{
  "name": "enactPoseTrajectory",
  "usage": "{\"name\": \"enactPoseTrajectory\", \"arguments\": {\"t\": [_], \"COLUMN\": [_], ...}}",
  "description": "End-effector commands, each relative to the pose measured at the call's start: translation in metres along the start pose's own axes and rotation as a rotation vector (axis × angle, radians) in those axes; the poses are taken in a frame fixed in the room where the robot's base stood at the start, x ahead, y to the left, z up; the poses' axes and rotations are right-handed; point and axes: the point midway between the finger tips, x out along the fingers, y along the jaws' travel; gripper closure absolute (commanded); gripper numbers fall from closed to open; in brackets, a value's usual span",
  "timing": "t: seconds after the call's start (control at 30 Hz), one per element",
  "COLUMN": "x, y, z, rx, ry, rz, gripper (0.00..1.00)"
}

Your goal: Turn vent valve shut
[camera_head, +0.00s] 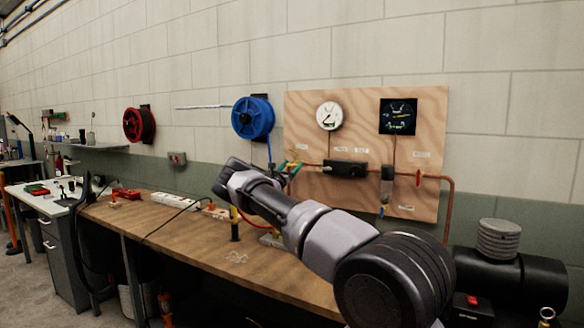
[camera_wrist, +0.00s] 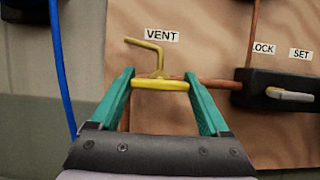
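The vent valve shows in the wrist view below a "VENT" label, with a yellow bar handle (camera_wrist: 160,84) lying nearly level and a bent brass rod (camera_wrist: 157,55) rising above it. My gripper (camera_wrist: 160,76) has its two teal fingers spread, one at each end of the yellow bar. The bar spans the gap between them; I cannot tell whether the fingers touch it. In the head view, my gripper (camera_head: 291,169) is at the left edge of the wooden panel, and my arm hides part of the panel's lower left.
The plywood panel (camera_head: 330,195) carries a white gauge (camera_head: 330,116), a dark display (camera_head: 398,116), a black block (camera_head: 345,168) and a red valve handle (camera_head: 418,178) on copper pipe. A blue hose (camera_wrist: 61,70) hangs left of the gripper. The workbench (camera_head: 180,232) lies below.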

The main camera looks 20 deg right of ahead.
Motion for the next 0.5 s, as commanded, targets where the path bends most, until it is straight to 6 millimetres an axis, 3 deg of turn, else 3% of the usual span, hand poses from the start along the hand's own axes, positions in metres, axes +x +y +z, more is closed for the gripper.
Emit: {"name": "enactPoseTrajectory", "arguments": {"t": [0.5], "x": [0.0003], "y": [0.0002], "z": [-0.0003], "rx": [0.15], "ry": [-0.001], "rz": [-0.062], "gripper": [0.76]}}
